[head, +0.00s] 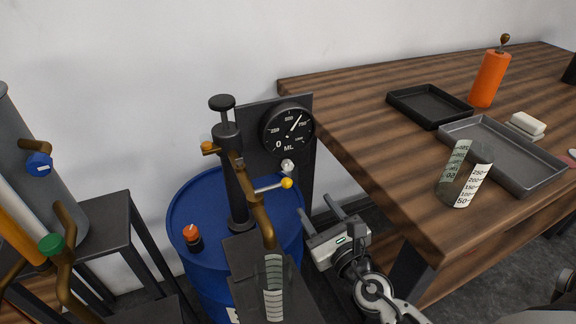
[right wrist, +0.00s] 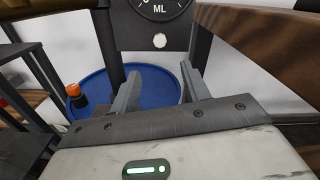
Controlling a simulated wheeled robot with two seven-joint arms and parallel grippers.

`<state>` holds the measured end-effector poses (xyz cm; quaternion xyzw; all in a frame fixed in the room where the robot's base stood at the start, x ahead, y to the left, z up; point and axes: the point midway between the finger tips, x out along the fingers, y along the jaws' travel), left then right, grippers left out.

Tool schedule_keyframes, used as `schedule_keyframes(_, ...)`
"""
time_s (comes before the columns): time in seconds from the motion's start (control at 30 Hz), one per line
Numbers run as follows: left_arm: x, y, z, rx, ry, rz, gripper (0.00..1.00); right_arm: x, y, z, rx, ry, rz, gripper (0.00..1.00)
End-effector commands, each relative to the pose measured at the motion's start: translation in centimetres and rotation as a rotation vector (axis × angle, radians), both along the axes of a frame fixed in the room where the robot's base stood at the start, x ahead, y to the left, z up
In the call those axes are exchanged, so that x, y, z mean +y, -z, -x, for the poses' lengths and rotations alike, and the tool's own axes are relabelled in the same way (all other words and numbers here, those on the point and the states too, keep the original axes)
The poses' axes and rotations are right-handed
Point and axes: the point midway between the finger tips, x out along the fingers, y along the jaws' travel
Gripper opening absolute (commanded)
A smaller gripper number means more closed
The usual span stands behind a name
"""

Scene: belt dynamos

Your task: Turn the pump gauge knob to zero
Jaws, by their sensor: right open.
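The round black pump gauge (head: 288,128) is on a dark panel behind the blue drum. Its needle points to the upper right, near 750 and away from the 0. The small pale knob (head: 288,167) is just below the dial; it also shows in the right wrist view (right wrist: 160,40), under the lower edge of the gauge (right wrist: 160,8). My right gripper (head: 315,206) is open and empty, in front of and below the knob and apart from it. In the right wrist view its fingers (right wrist: 160,72) point toward the panel. My left gripper is not visible.
A black hand pump (head: 230,165) with a yellow-knobbed lever stands on the blue drum (head: 185,215), left of the gauge. An orange-topped cap (head: 191,236) is on the drum. The wooden table (head: 360,150), holding trays and a beaker (head: 450,185), is close on the right.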

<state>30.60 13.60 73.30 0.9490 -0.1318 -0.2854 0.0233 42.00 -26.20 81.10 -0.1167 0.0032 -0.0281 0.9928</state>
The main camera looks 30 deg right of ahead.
Motion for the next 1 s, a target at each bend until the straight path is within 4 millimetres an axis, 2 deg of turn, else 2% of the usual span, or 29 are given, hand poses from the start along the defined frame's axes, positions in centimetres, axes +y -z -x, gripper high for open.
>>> schedule_keyframes(0.07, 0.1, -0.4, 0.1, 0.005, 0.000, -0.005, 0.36, -0.1, -0.4, -1.6, -0.004, 0.002, -0.004, 0.47)
schedule_keyframes(0.4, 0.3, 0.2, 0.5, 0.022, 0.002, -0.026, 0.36, -0.5, -0.3, -9.0, -0.003, 0.002, -0.009, 0.47)
schedule_keyframes(0.6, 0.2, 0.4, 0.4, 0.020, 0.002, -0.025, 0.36, -0.7, -0.1, -12.4, -0.002, 0.002, -0.008, 0.47)
schedule_keyframes(0.8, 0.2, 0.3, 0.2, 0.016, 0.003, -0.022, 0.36, -0.8, -0.1, -14.0, -0.001, 0.001, -0.009, 0.47)
schedule_keyframes(1.0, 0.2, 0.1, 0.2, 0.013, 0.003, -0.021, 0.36, -0.8, 0.0, -14.2, 0.001, 0.001, -0.009, 0.47)
